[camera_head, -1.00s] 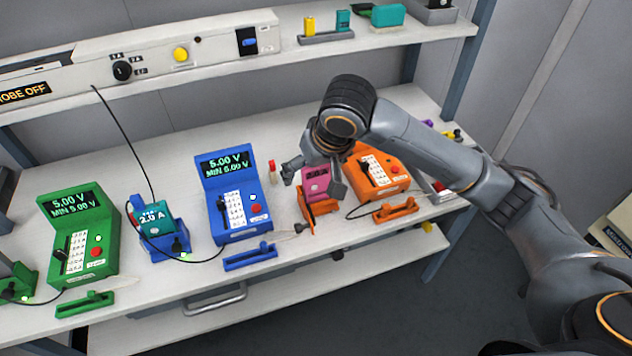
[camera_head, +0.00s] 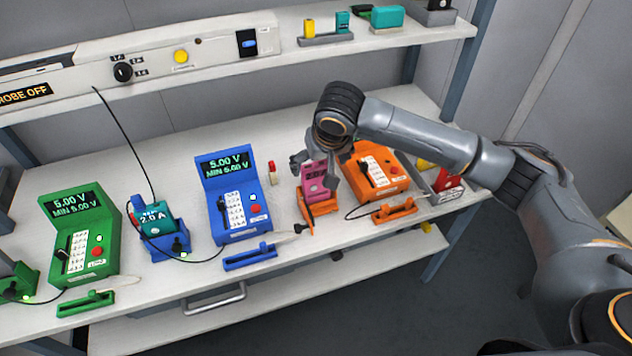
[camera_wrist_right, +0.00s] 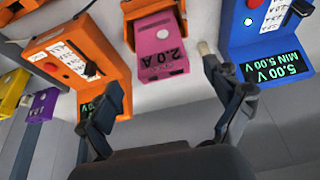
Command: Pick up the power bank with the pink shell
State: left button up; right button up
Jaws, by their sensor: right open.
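The pink power bank (camera_head: 317,182) stands in an orange cradle (camera_head: 321,209) between the blue and orange testers. In the right wrist view the pink power bank (camera_wrist_right: 162,48) shows "2.0 A" on its face and sits between and beyond the fingers. My right gripper (camera_head: 318,165) is at the top of the power bank in the head view. In the wrist view my right gripper (camera_wrist_right: 158,90) is open, with nothing held. In the head view the hand partly hides the power bank's upper end. My left gripper is not in view.
The orange tester (camera_head: 383,172) stands close on the right, the blue tester (camera_head: 236,205) on the left. A small red-capped object (camera_head: 272,172) stands between blue tester and cradle. A teal power bank (camera_head: 154,219) sits in a blue cradle. The upper shelf (camera_head: 400,36) overhangs behind.

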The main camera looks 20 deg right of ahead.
aim_at(317, 169)
jog(key=x, duration=0.4)
jog(key=shift+w+a+f+p, duration=0.1)
jog(key=shift+w+f+p, duration=0.05)
jog(key=shift+f+p, duration=0.2)
jog(key=shift+r, duration=0.1)
jog(key=shift+c, duration=0.2)
jog(key=c, duration=1.2)
